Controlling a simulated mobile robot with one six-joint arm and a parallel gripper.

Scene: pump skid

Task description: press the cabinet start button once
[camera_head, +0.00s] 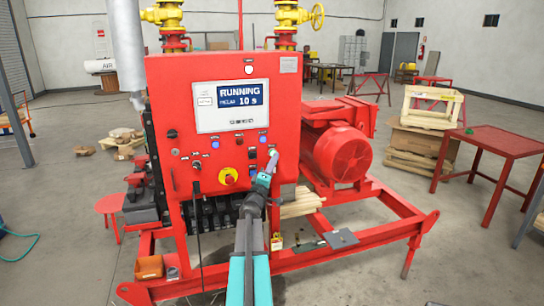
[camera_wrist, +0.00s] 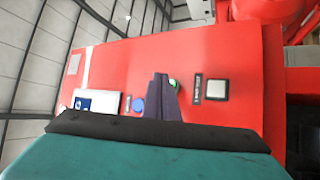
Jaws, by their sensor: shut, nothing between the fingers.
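The red cabinet (camera_head: 215,110) stands upright in front of me, with a lit screen (camera_head: 240,97) that reads RUNNING and 10 s. A green round button (camera_wrist: 174,84) shows in the wrist view, partly hidden by my fingers. My gripper (camera_head: 270,163) is shut and empty at the lower right of the cabinet front. In the wrist view its fingertips (camera_wrist: 161,78) are right beside the green button; I cannot tell whether they touch it. A label and a pale square switch (camera_wrist: 216,89) are to the right of it.
A red and yellow emergency stop knob (camera_head: 228,177) is left of my gripper. A blue lamp (camera_wrist: 138,104) is close to the fingers. A red motor (camera_head: 340,152) stands right of the cabinet, and the red skid frame (camera_head: 375,236) runs below.

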